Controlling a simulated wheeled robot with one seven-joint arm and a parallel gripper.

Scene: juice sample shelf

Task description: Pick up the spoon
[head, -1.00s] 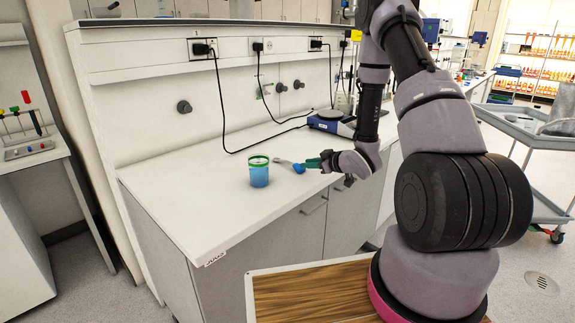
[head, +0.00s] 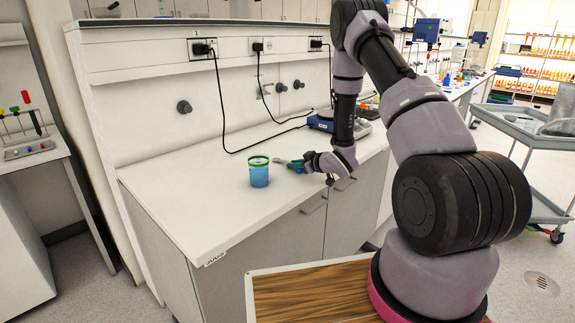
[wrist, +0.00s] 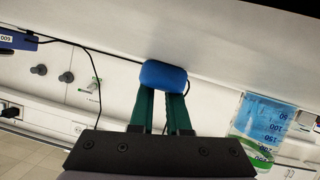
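The spoon lies on the white counter in the head view, its pale end (head: 280,161) pointing left and its blue end (head: 297,167) at my gripper (head: 300,166). In the wrist view, which is upside down, the blue part (wrist: 164,75) covers the tips of my gripper's two green fingers (wrist: 164,100). A gap shows between the fingers, and the blue part spans wider than this gap. I cannot tell whether the fingers touch it. The rest of the spoon is hidden in the wrist view.
A beaker (head: 259,173) of blue liquid with a green rim stands left of the spoon and also shows in the wrist view (wrist: 262,125). A blue-and-white device (head: 322,122) and black cables are behind on the counter. The counter's front left is clear.

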